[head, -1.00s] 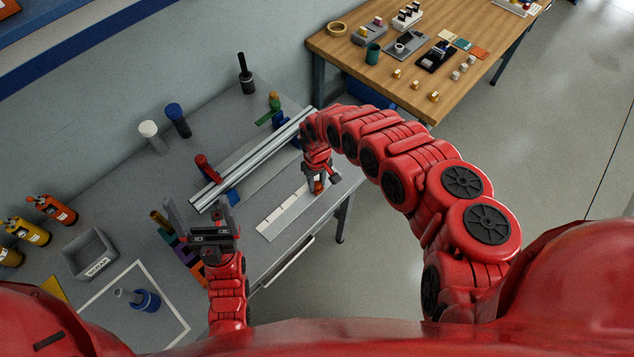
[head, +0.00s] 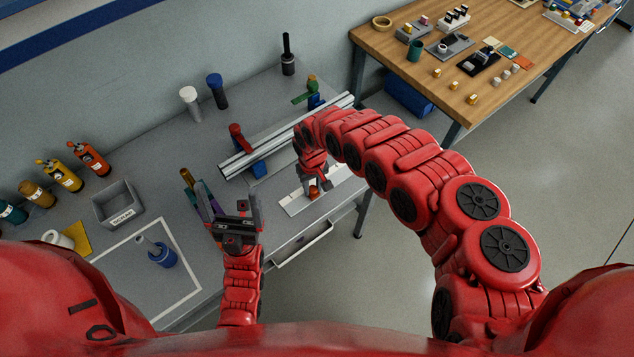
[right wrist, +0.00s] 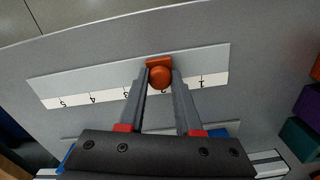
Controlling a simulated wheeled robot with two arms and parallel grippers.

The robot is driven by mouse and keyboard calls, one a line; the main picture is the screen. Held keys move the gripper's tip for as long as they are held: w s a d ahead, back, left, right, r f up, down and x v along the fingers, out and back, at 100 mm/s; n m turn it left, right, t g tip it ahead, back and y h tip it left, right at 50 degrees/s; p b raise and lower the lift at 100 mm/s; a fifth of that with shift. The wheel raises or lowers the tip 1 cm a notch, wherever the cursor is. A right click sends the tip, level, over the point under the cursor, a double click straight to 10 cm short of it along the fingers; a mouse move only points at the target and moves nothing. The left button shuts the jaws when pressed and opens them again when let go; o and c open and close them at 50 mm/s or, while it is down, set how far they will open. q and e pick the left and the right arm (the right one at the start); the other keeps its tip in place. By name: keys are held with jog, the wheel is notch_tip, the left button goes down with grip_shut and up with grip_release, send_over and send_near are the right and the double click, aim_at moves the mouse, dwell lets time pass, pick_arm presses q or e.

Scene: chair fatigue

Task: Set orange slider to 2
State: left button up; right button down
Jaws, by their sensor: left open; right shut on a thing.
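The orange slider (right wrist: 160,75) has a round knob and sits on a light scale plate (right wrist: 100,72) marked 1 to 5. In the right wrist view it stands level with the 2, whose figure shows partly between the fingers. My right gripper (right wrist: 160,85) is shut on the slider knob. In the head view the slider (head: 314,191) shows just under my right gripper (head: 312,186), partway along the plate (head: 293,208). My left gripper (head: 241,212) is open and empty above the desk's front part.
A silver rail (head: 285,138) with a red-handled part (head: 240,138) lies behind the plate. Coloured blocks (head: 203,200) stand beside my left gripper.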

jog(key=c, duration=0.6)
grip_release()
notch_tip(320, 180, up, 12)
notch_tip(320, 180, up, 6)
jog(key=f+p, duration=0.1)
jog(key=p, duration=0.1)
send_over(314, 187)
jog(key=shift+s+a+r, duration=0.15)
jog(key=shift+a+r, duration=0.05)
jog(key=shift+r, duration=0.05)
